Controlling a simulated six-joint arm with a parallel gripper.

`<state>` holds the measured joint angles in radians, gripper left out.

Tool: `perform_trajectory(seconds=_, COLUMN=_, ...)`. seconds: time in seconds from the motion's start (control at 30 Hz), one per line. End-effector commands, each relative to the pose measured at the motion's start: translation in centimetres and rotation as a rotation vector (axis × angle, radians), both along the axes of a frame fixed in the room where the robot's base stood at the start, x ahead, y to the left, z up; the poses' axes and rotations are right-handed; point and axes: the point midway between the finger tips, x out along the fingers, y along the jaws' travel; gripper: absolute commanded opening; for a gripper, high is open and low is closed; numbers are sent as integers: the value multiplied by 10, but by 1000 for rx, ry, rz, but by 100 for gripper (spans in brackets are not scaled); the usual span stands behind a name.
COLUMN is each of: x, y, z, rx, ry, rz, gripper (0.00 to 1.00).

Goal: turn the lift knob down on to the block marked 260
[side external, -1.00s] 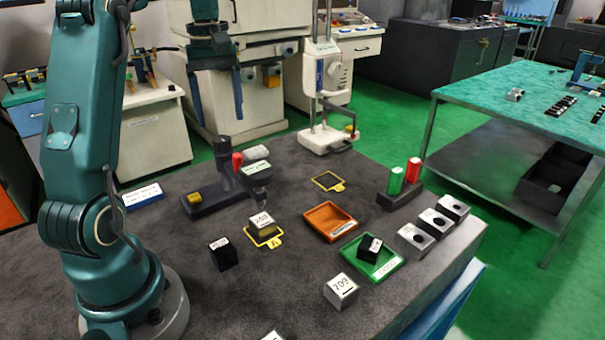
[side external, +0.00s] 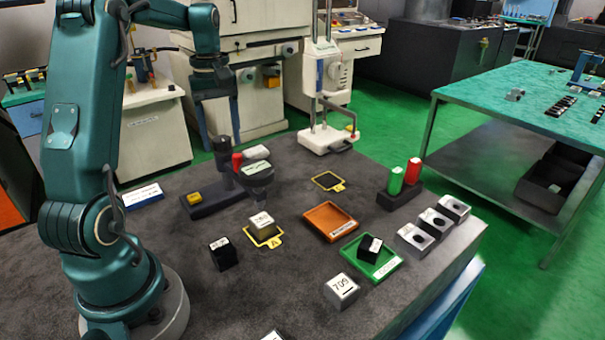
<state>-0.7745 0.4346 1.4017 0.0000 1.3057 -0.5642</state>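The block marked 260 (side external: 262,223) is pale on top and sits on the yellow-edged pad marked A (side external: 274,241). The small spark erosion unit (side external: 205,204) stands behind it, with a dark base and an upright column. Its head (side external: 257,169) reaches out above the block; I cannot tell whether its lower end touches the block. A black knob (side external: 221,147) tops the column. My gripper (side external: 218,128) points down over the knob with its fingers apart, one on each side. Whether the fingers touch the knob is unclear.
A red knob (side external: 237,160) stands beside the black one. A black block (side external: 223,254), an orange tray (side external: 326,231), a green tray (side external: 389,268) with a black block, and a block marked 709 (side external: 341,291) lie nearby. An empty yellow-edged pad (side external: 328,181) lies behind.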

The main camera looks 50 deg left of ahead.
Motion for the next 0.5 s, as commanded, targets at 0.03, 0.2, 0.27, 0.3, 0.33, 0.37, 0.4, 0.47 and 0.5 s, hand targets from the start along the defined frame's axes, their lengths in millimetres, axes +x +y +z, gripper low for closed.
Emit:
perform_trajectory(seconds=0.03, x=0, y=0, z=0, rx=0, ry=0, rz=0, gripper=39)
perform_trajectory(seconds=0.2, x=0, y=0, z=0, rx=0, ry=0, rz=0, gripper=0)
perform_trajectory(seconds=0.27, x=0, y=0, z=0, rx=0, ry=0, rz=-2, gripper=0)
perform_trajectory(seconds=0.3, x=0, y=0, z=0, rx=1, ry=0, rz=-4, gripper=0)
perform_trajectory(seconds=0.33, x=0, y=0, z=0, rx=1, ry=0, rz=-7, gripper=0)
perform_trajectory(seconds=0.37, x=0, y=0, z=0, rx=1, ry=0, rz=-11, gripper=0)
perform_trajectory(seconds=0.4, x=0, y=0, z=0, rx=1, ry=0, rz=-18, gripper=0)
perform_trajectory(seconds=0.47, x=0, y=0, z=0, rx=1, ry=0, rz=-35, gripper=0)
perform_trajectory(seconds=0.5, x=0, y=0, z=1, rx=1, ry=0, rz=-50, gripper=0)
